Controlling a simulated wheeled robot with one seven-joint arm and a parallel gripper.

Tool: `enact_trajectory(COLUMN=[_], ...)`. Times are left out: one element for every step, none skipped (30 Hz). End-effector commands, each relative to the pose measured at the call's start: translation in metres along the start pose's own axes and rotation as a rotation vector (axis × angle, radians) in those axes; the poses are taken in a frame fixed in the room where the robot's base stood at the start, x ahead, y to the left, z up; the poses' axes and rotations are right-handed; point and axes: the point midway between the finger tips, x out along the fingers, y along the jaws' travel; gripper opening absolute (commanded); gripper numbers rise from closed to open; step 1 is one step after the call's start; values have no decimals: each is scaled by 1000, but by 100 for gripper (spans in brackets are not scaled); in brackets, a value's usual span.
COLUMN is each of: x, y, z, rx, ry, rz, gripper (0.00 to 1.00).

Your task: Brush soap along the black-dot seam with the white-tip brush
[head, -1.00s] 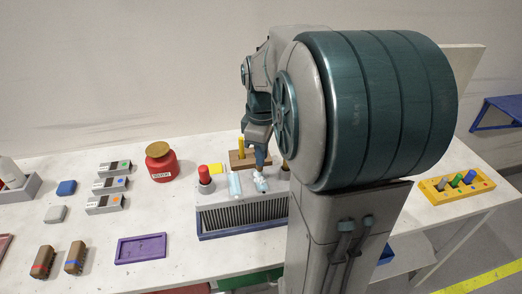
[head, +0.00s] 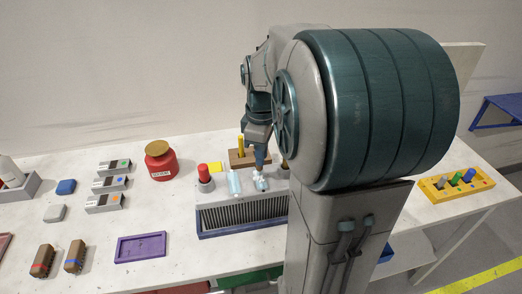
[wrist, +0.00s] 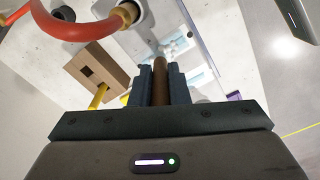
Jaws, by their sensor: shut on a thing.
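My gripper (head: 259,152) points down over the top of a grey ribbed jig box (head: 243,219). In the wrist view its fingers (wrist: 160,85) are shut on a brown brush handle (wrist: 160,78). The brush's far end is hard to make out; its tip colour is unclear. Two light blue and white pieces lie on the jig's top: the left piece (head: 235,183), and the right piece (head: 260,184) just below my gripper. The black-dot seam cannot be made out. A wooden block (head: 236,163) behind the jig holds a yellow handle (head: 241,144); the block also shows in the wrist view (wrist: 112,72).
A red knob (head: 203,170) stands at the jig's left. A red jar (head: 161,164) stands behind left, and a purple tray (head: 140,247) lies in front left. A red hose (wrist: 80,30) crosses the wrist view's upper left. My arm hides the jig's right side.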

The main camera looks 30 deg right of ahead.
Motion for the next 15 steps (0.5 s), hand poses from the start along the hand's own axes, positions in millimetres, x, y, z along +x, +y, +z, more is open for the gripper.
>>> enact_trajectory(x=[0,-1,-3,-4,-7,-10,-13,-17,-21,-24,-27,-32,-34,-38,-42], y=[0,0,0,0,0,0,0,0,0,0,0,0,0,0,0], z=[0,0,0,0,0,0,0,0,0,0,0,0,0,0,0], rx=[0,0,0,0,0,0,0,0,0,0,0,0,0,0,-1], ry=[0,0,0,0,0,0,0,0,0,0,0,0,0,1,1], rz=[0,0,0,0,0,0,0,0,0,0,0,0,1,1,1], gripper=[0,0,0,0,0,0,0,0,0,0,0,0,0,0,0])
